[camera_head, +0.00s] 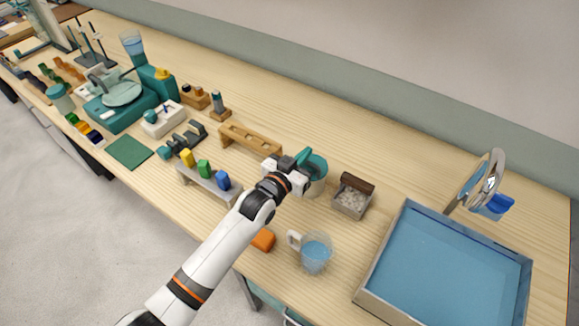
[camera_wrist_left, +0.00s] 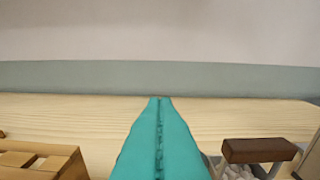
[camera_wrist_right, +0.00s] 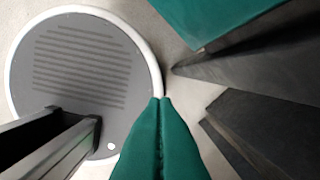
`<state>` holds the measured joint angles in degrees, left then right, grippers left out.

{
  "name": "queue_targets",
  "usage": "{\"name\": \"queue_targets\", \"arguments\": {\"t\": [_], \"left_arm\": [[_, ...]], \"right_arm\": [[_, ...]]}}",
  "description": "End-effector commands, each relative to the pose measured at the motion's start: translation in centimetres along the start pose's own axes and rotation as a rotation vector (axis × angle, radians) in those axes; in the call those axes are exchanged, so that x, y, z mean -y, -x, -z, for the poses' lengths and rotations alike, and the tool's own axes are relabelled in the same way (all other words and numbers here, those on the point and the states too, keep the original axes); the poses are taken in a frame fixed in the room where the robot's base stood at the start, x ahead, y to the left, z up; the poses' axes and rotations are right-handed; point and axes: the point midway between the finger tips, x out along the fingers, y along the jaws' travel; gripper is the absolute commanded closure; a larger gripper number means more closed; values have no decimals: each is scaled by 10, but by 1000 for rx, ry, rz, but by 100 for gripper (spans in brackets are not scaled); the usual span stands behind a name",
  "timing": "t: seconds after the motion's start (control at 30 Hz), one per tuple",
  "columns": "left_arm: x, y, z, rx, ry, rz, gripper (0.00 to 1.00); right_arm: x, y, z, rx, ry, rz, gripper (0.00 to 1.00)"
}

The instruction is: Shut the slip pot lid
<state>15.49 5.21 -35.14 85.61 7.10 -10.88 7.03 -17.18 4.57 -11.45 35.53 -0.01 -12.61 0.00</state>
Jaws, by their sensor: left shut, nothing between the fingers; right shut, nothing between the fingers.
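My right gripper (camera_wrist_right: 160,100) is shut and empty above the floor.
A box of pale pieces with a brown block (camera_head: 352,199) stands right of the pot. A jug of blue liquid (camera_head: 316,254) and an orange block (camera_head: 263,240) are nearer the front. A wooden rack (camera_head: 250,140) is to the left, a blue basin (camera_head: 445,262) to the right.

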Motion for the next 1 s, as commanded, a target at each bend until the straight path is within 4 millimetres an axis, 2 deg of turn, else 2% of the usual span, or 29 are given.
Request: {"name": "queue_targets", "arguments": {"t": [0.03,0.07,0.1,0.3,0.5,0.63,0.87,1.0], "left_arm": [[-2,-1,-20,4,0,-1,100],[-2,0,-20,3,0,-2,100],[-2,11,-5,1,1,-2,100],[-2,52,3,6,1,0,100],[-2,83,9,8,1,-1,100],[-2,93,9,9,1,-1,100],[-2,96,9,5,2,-3,100],[-5,112,23,-84,21,-40,100]], "right_arm": [[0,16,-2,0,0,0,100],[0,16,-1,0,0,0,100],[0,3,1,-1,0,0,100],[2,-10,2,-2,1,2,100],[2,-18,2,0,1,2,100],[2,-20,2,0,1,2,100],[1,-20,2,0,1,2,100],[1,-20,2,0,1,1,100]]}}
